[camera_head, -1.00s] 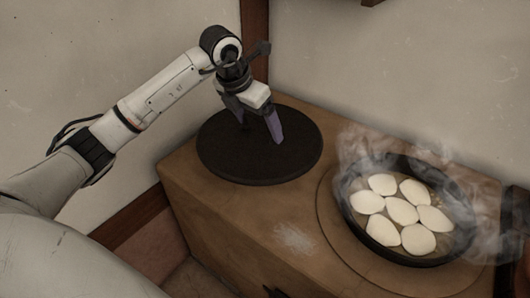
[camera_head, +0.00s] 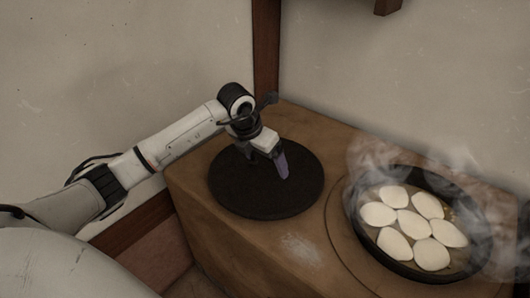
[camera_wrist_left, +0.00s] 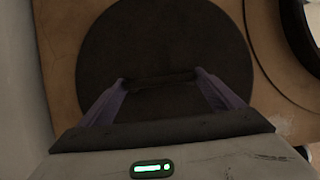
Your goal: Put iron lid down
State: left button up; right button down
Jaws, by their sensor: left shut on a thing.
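The iron lid (camera_head: 240,195) is a flat, round, dark disc lying level at the back left of the wooden counter, either on its top or very close above it. It also fills the middle of the left wrist view (camera_wrist_left: 165,28). My left gripper (camera_head: 268,163) is over the lid, its purple fingers pointing down. In the left wrist view the gripper (camera_wrist_left: 160,82) is shut on the lid's dark handle bar, one finger at each end. The lid's underside is hidden. My right gripper is not in view.
A steaming dark pan (camera_head: 370,240) with several white rounds stands on a round plate at the counter's right. Bare counter (camera_head: 300,250) with a pale smudge lies between lid and pan. Walls and a wooden post (camera_head: 267,60) stand close behind.

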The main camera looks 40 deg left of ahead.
pick_arm(q)
jog(key=o, duration=1.9)
jog(key=shift+o, duration=0.2)
jog(key=p+v, duration=0.1)
jog(key=v, duration=1.1)
jog(key=shift+p, duration=0.3)
jog(key=shift+d, duration=0.1)
